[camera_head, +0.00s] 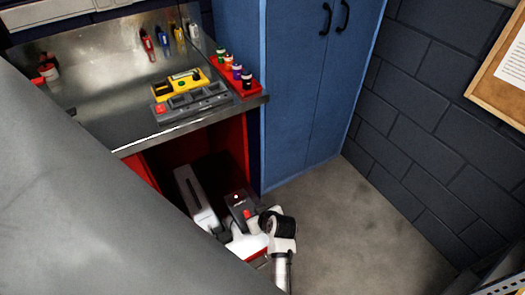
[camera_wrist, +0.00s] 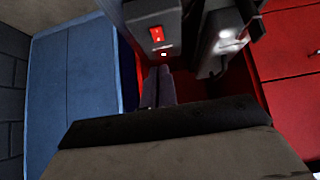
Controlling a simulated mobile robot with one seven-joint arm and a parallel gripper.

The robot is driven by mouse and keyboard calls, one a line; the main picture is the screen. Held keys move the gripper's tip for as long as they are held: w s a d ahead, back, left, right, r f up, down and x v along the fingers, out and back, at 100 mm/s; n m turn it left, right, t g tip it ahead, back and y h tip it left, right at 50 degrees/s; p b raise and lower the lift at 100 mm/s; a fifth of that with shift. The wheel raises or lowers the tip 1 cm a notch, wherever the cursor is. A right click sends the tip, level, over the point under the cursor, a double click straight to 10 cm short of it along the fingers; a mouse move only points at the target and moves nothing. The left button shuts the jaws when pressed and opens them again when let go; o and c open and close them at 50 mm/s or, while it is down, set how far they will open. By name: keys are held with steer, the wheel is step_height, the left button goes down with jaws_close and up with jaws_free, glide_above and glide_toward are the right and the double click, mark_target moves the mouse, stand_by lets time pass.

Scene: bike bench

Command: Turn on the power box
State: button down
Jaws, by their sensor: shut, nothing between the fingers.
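The power box (camera_head: 238,207) is a dark grey box on the floor under the bench. A small bright spot and a red part show on it. In the wrist view the box (camera_wrist: 140,28) fills the upper middle, with a red rectangle (camera_wrist: 157,34) on its face and a small bright red-white spot below that. My gripper (camera_wrist: 158,78) is shut and empty. In the wrist view its fingertips are just below the box face; I cannot tell whether they touch. In the head view my white wrist stands in front of the box, and the fingertips are not clear.
A long light-grey case (camera_head: 193,198) stands close beside the box. Red bench panels (camera_wrist: 283,45) and a blue cabinet (camera_head: 295,85) flank the space. On the bench (camera_head: 95,122) are a yellow tool (camera_head: 180,84), a grey tray and a red bottle rack. Floor (camera_head: 370,220) at right is clear.

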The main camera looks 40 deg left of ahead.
steer(key=shift+d+f+v, duration=0.15)
steer(key=shift+v, duration=0.95)
steer(key=shift+d+f+v, duration=0.15)
steer(key=shift+v, duration=1)
steer(key=shift+s, duration=0.1)
